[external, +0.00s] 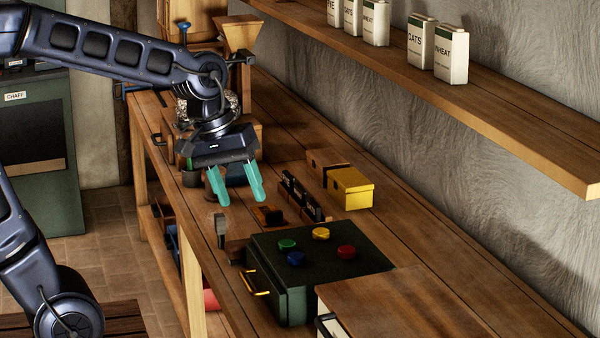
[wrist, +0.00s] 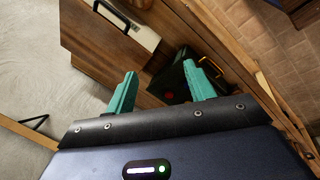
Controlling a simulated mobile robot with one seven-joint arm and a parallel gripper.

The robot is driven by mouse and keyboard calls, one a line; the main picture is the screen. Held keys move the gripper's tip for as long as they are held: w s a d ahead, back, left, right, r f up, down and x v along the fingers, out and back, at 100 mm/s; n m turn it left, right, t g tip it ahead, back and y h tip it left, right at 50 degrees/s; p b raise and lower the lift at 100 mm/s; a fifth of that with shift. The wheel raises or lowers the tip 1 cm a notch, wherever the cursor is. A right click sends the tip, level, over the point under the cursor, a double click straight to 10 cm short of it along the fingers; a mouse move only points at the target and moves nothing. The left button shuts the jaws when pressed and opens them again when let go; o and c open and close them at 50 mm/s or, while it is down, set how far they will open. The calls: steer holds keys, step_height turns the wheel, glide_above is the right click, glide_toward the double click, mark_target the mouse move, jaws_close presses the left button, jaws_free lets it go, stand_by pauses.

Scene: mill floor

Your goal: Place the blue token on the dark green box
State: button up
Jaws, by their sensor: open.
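The blue token (external: 295,258) lies on the flat top of the dark green box (external: 350,270), near its front left corner. A green token (external: 287,244), a yellow token (external: 320,233) and a red token (external: 346,252) lie on the same top. The box has a brass handle on its front. My gripper (external: 240,196) is open and empty above the bench, behind and left of the box, with its teal fingers pointing down. In the wrist view, part of the dark green box (wrist: 181,72) shows beyond the fingers. The blue token cannot be made out there.
A yellow box (external: 350,188) and dark slotted racks (external: 300,194) stand behind the green box. A wooden cabinet (external: 400,300) adjoins it in front. A shelf (external: 480,105) with several canisters runs along the wall. Bare bench (external: 440,255) lies right of the box.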

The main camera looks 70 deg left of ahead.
steer(key=s+d+r+m+t+y, duration=0.1)
steer(key=s+d+m, duration=0.4)
steer(key=s+m, duration=0.5)
steer(key=shift+s+d, duration=0.4)
